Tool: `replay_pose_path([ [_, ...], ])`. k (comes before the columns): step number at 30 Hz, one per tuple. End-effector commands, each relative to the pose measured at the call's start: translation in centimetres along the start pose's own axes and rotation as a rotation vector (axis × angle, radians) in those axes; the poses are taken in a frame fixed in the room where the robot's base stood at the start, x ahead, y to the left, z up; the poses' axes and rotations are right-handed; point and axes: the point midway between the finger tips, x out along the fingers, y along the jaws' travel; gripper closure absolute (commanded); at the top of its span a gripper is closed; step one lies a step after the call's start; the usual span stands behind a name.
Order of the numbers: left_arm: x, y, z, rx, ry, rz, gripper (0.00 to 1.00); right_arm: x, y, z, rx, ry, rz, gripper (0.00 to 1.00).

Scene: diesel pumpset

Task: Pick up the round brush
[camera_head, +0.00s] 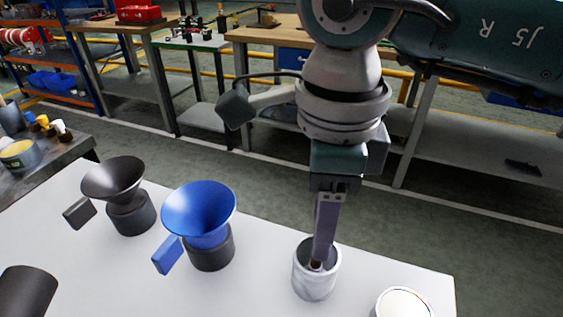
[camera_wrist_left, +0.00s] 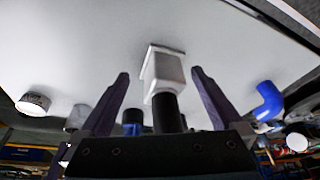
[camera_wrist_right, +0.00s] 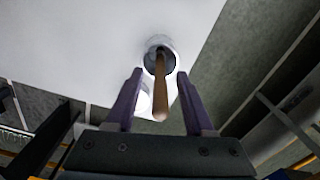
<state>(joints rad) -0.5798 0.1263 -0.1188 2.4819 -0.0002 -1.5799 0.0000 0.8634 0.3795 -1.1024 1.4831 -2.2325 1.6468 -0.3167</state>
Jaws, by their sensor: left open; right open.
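In the right wrist view, a brown wooden handle (camera_wrist_right: 160,90), which I take to be the round brush's, rises from a round pale cup (camera_wrist_right: 154,45). Its bristles are hidden. My right gripper (camera_wrist_right: 160,74) is open, with a finger on each side of the handle; I cannot tell whether they touch it. In the head view, my right gripper (camera_head: 319,258) points down at the mouth of the cup (camera_head: 316,280), its fingers overlapping edge-on. My left gripper (camera_wrist_left: 160,73) shows only in its wrist view, open, with a white block-like piece (camera_wrist_left: 163,74) and dark cylinder between its fingers.
A blue funnel (camera_head: 199,208) and a black funnel (camera_head: 113,178) stand on dark cylinders left of the cup. A white-topped round container (camera_head: 402,303) stands at the table's (camera_head: 255,292) front right. Workbenches line the back beyond the floor.

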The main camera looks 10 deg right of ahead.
Motion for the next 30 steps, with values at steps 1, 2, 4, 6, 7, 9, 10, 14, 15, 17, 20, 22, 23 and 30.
replay_pose_path([
  [1, 0.02, 0.01, 0.0, 0.0, 0.0, 0.0, 0.0, 0.63, 0.05, -0.01, 0.0, 0.001, 0.002, 0.47],
  [2, 0.01, 0.01, 0.0, 0.0, 0.0, 0.0, 0.0, 0.87, 0.04, 0.02, 0.0, 0.0, 0.002, 0.47],
  [4, 0.02, 0.03, 0.01, -0.001, 0.0, 0.001, 0.0, 1.24, 0.03, 0.0, 0.0, 0.001, 0.001, 0.47],
  [6, 0.03, 0.06, 0.01, -0.001, 0.0, 0.002, 0.0, 1.32, 0.01, 0.01, -0.001, 0.0, 0.0, 0.47],
  [7, 0.04, 0.08, 0.0, -0.002, 0.0, 0.002, 0.0, 1.31, 0.0, 0.01, -0.001, 0.0, -0.001, 0.47],
  [9, 0.04, 0.13, 0.0, -0.004, 0.0, 0.004, 0.0, 1.29, 0.0, 0.02, -0.001, 0.0, -0.001, 0.47],
  [10, 0.04, 0.16, -0.01, -0.005, 0.0, 0.005, 0.0, 1.29, 0.0, 0.02, -0.001, 0.0, -0.001, 0.47],
  [14, 0.05, 0.27, -0.02, -0.008, 0.0, 0.008, 0.0, 1.27, 0.0, 0.02, -0.001, 0.0, 0.0, 0.6],
  [15, 0.05, 0.3, -0.03, -0.009, 0.0, 0.009, 0.0, 1.26, 0.0, 0.02, -0.001, -0.001, 0.0, 0.65],
  [17, 0.05, 0.32, -0.03, -0.01, 0.0, 0.009, 0.0, 1.26, 0.0, 0.02, -0.001, -0.001, 0.0, 0.72],
  [20, 0.06, 0.32, -0.02, -0.01, 0.0, 0.009, 0.0, 1.25, -0.01, 0.02, -0.001, -0.001, 0.0, 0.83],
  [22, 0.06, 0.32, -0.02, -0.009, 0.0, 0.009, 0.0, 1.25, -0.01, 0.02, -0.001, -0.001, 0.0, 0.91],
  [23, 0.06, 0.32, -0.02, -0.009, 0.0, 0.009, 0.0, 1.25, -0.01, 0.02, -0.001, -0.001, 0.0, 0.94],
  [30, 0.07, 0.29, 0.0, -0.008, -0.001, 0.008, 0.0, 1.24, -0.01, 0.02, -0.001, -0.001, 0.0, 1.0],
])
